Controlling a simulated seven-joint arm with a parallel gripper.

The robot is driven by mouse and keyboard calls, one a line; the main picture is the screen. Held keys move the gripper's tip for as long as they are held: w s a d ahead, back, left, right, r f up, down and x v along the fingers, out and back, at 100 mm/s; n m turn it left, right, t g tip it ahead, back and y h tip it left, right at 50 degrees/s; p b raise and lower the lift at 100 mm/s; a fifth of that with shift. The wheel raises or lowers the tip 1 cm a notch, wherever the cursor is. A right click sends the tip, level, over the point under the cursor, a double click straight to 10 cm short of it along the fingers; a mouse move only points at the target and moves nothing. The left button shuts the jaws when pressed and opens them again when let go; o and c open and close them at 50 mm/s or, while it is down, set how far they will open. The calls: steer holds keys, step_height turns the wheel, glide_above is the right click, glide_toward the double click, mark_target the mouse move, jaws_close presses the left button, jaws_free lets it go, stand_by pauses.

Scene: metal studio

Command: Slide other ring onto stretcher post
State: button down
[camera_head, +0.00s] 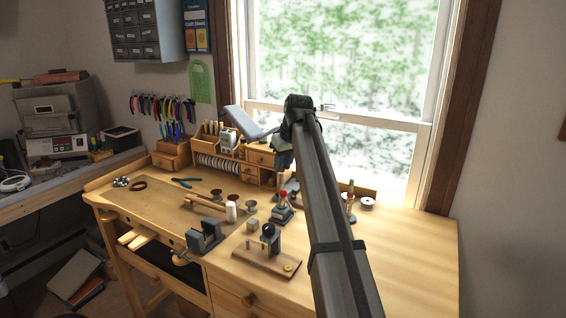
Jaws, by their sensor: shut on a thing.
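My gripper (284,161) hangs below the far end of my arm, over the back middle of the bench, and is partly hidden by the arm. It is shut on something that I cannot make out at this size. A slim upright post with a reddish top (350,196) stands at the back right, beside my arm; it may be the stretcher post. A small yellow ring-like disc (288,267) lies on a wooden board (262,262) at the front. I cannot tell whether it is a ring. No ring is clear on the post.
A red-topped device (283,206) stands below my gripper. A dark stand tool (270,235) is on the board, with a grey vise (204,237) to its left. A wooden organiser (258,157) lines the back. The bench's right side (415,250) is clear.

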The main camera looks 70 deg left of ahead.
steer(key=shift+f, duration=1.45)
steer(key=c, duration=0.9)
jaws_free()
steer(key=shift+o, duration=0.2)
steer(key=v, duration=1.3)
steer(key=shift+r, duration=0.4)
steer(key=shift+d, duration=0.1)
